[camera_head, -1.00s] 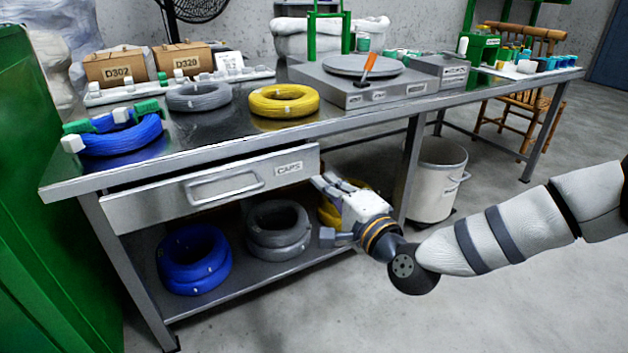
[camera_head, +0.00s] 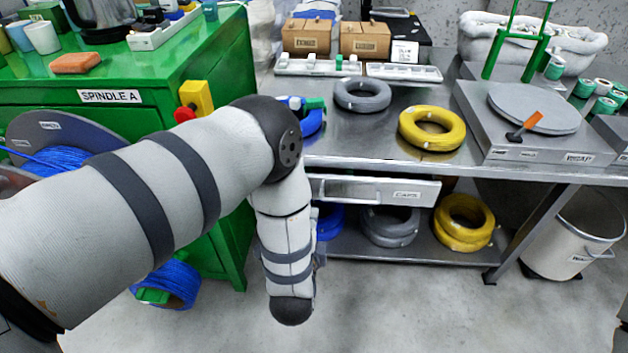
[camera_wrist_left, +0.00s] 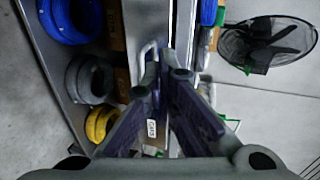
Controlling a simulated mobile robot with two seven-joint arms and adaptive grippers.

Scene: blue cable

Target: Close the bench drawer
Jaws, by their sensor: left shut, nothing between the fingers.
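The bench drawer (camera_head: 375,190), a grey metal front labelled CAPS, is under the bench top, right of my left forearm in the head view. A pale strip shows above its front; I cannot tell how far out it stands. My arm hides its left part and handle there. In the left wrist view the handle (camera_wrist_left: 148,58) and the CAPS label (camera_wrist_left: 151,128) show by the fingers. My left gripper (camera_wrist_left: 160,84) is shut and empty, with its fingertips close to the drawer front; contact is unclear. In the head view it is hidden behind my arm. My right gripper is out of view.
The steel bench (camera_head: 380,145) carries a grey coil (camera_head: 362,95), a yellow coil (camera_head: 432,128) and a turntable box (camera_head: 530,130). More coils lie on its lower shelf. A green cabinet (camera_head: 215,80) stands left. A white bucket (camera_head: 575,235) stands right.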

